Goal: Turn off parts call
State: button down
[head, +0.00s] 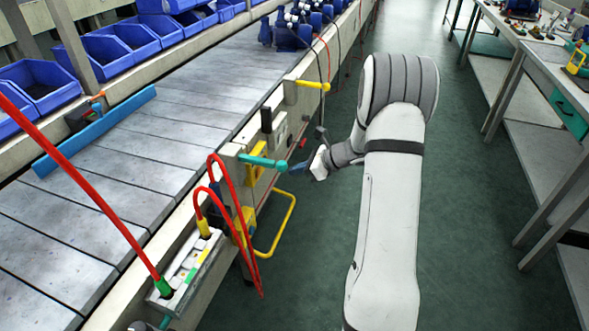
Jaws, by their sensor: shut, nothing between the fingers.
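No label reading "parts call" is legible, so I cannot tell which control it is. Along the conveyor's side are a teal lever (263,161), a yellow lever (312,85) and a grey box (279,132) with a black handle (266,120) above it. The teal lever points right, towards my gripper. My gripper (314,166) is shut and empty, just right of the teal lever's tip. Whether they touch is unclear. My wrist and forearm cover part of the floor behind.
A slatted conveyor (150,150) runs along the left, with blue bins (110,50) beyond. A white panel (187,268) with red hoses (222,205) is at the near edge. A yellow loop rail (280,228) sticks into the aisle. Benches (550,65) stand right; the green floor (480,240) is clear.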

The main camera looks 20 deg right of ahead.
aim_at(259, 173)
jog(key=x, duration=0.3)
jog(key=r+x, duration=0.1)
jog(key=x, duration=0.2)
jog(key=a+b+x, duration=0.1)
jog(key=x, duration=0.2)
jog(key=shift+w+r, duration=0.25)
jog(key=shift+r, duration=0.1)
jog(key=shift+w+a+r, duration=0.1)
jog(key=shift+w+a, duration=0.25)
jog(key=shift+r, duration=0.15)
